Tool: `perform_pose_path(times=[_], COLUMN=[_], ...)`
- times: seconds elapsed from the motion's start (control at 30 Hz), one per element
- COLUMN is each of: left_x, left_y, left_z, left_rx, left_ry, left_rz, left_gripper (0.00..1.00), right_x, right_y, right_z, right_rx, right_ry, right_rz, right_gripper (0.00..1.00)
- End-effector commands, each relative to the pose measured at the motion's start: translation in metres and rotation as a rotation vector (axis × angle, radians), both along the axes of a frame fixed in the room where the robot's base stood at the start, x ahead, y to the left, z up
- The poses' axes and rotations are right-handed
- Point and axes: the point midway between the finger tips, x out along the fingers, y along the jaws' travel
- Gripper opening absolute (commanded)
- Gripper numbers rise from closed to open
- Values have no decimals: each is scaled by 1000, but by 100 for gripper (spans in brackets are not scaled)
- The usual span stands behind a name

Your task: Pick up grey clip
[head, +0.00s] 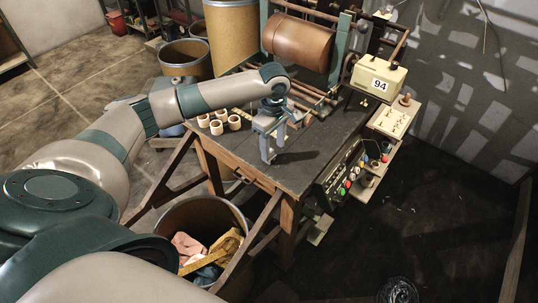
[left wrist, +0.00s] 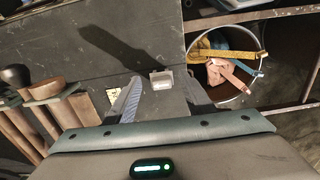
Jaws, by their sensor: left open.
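A small light-grey clip (left wrist: 161,79) lies on the dark worktable (left wrist: 120,25) in the left wrist view, between the fingertip lines of my left gripper (left wrist: 160,90). I cannot clearly tell how high the fingers are above it. In the head view my left gripper (head: 273,146) points down over the front part of the worktable (head: 315,150), with its fingers apart and nothing held. The clip is not distinct there, probably hidden by the fingers. My right gripper is not in view.
Several cream rolls (head: 216,127) stand left of the gripper. A winding machine with a brown drum (head: 297,42) and a box marked 94 (head: 378,80) stand behind. A control panel (head: 345,172) is at the right edge. A bin (head: 234,211) with cloths stands below the front edge.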

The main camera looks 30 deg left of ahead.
Motion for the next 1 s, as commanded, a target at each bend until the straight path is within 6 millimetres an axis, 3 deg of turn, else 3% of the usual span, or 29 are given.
perform_pose_path(times=[0.4,0.93,1.0], left_x=[0,0,0], left_y=[11,11,11], left_z=[-43,-47,-47], left_rx=[2,2,2], left_ry=[2,1,1], left_rz=[1,0,0], left_gripper=[48,48,32], right_x=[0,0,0], right_y=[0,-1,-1], right_z=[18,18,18], right_rx=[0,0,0], right_ry=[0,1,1], right_rz=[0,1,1], right_gripper=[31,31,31])
